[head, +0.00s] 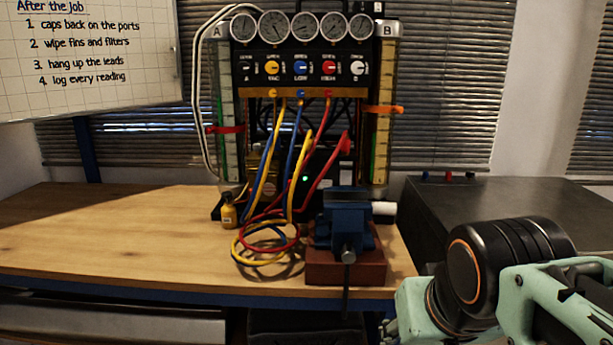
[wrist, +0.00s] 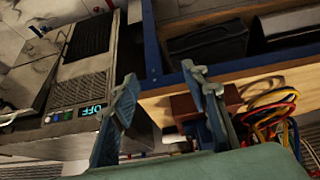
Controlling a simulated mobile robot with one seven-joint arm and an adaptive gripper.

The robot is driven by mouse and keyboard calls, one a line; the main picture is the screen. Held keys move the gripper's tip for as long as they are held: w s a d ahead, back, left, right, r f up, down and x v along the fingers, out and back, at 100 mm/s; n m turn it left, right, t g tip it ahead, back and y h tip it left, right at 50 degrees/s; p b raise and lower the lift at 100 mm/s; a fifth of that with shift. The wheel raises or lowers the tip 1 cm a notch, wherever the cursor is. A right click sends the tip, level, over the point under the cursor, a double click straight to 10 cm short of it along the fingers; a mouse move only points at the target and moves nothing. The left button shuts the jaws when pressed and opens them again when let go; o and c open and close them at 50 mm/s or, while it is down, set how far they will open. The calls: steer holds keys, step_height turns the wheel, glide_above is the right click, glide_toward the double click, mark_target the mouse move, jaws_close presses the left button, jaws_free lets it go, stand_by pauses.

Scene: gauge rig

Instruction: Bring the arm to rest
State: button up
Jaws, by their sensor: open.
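My arm shows at the lower right of the head view, in front of the bench, as pale green links with a black joint. My gripper is outside the head view. In the wrist view my gripper (wrist: 168,100) is open, its two fingers apart with nothing between them. The wrist picture is tilted, and the bench edge and the dark red block of the vise show behind the right finger.
A dark cabinet (head: 500,190) stands at right. A unit reading OFF (wrist: 90,110) shows in the wrist view. The bench's left is clear.

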steer(key=s+a+f, duration=0.2)
steer(key=s+f, duration=0.1)
step_height(320, 180, up, 33)
steer(key=p, duration=3.2)
steer(key=shift+w+d+g+y, duration=0.2)
steer(key=shift+d+g+y, duration=0.05)
steer(key=shift+g+y, duration=0.05)
